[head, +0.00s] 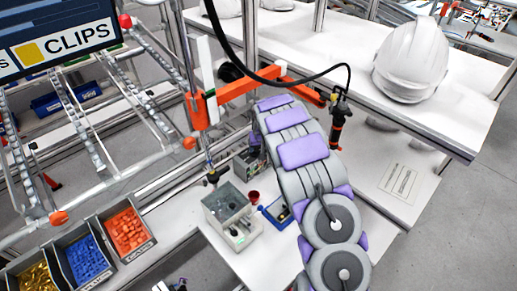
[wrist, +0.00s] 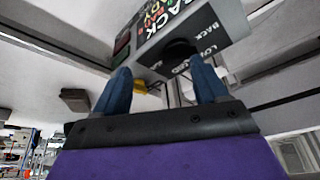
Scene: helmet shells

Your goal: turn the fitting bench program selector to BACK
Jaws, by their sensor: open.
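The fitting bench program selector shows in the wrist view as a dark round knob (wrist: 180,50) on a grey box with a black label panel (wrist: 205,35). In the head view my arm hides the gripper, and a small dark box (head: 249,163) shows beside the arm.
A white helmet (head: 411,60) sits on the upper shelf. An orange bar (head: 240,100) with a hanging tool (head: 337,122) is beyond.

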